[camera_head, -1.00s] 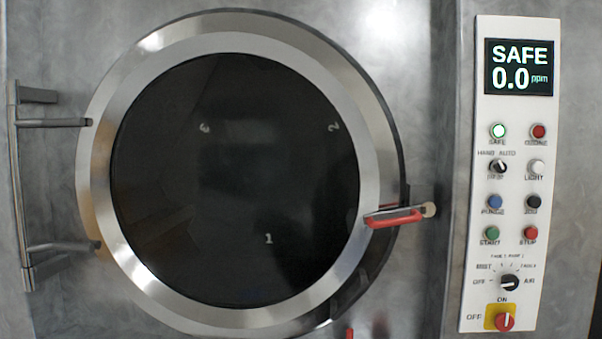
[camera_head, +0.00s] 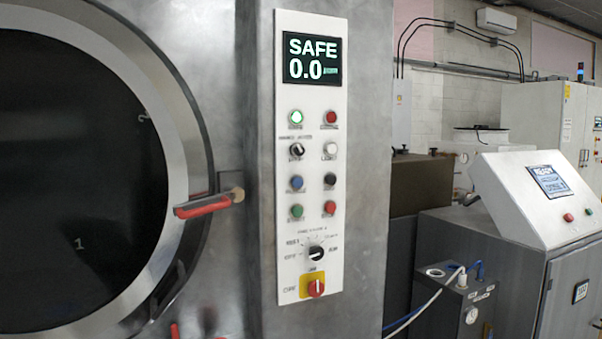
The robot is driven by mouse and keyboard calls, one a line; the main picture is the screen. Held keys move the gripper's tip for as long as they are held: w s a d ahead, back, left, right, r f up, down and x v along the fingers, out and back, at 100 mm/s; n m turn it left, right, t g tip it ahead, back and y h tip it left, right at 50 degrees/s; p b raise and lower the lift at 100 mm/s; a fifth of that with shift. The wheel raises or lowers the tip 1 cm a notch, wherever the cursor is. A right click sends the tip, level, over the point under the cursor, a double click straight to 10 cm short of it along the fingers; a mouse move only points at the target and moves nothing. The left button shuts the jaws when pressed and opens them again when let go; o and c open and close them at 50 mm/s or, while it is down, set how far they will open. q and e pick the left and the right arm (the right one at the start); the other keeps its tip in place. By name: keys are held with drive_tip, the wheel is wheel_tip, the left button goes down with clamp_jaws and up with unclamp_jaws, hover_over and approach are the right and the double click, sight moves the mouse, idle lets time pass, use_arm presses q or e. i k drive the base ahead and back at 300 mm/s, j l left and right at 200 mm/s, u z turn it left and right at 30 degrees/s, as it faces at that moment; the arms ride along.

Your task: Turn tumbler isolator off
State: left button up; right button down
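The tumbler isolator (camera_head: 315,287) is a red rotary knob on a yellow plate. It sits at the bottom of the white control panel (camera_head: 311,190) on the metal washer. Its labels are blurred in this view, so I cannot read its position for certain. A black selector knob (camera_head: 316,253) is just above it. The display (camera_head: 312,57) at the top of the panel reads SAFE 0.0. Neither of my grippers is in view.
The round door (camera_head: 75,170) with a red-handled latch (camera_head: 205,204) is at the left, and it looks closed. A grey machine with a sloped console (camera_head: 535,200) stands at the right. Hoses and a small box (camera_head: 465,300) are in front of it.

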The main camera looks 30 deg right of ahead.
sight(316, 288)
drive_tip(key=z, duration=1.85)
drive_tip(key=i+l, duration=0.45)
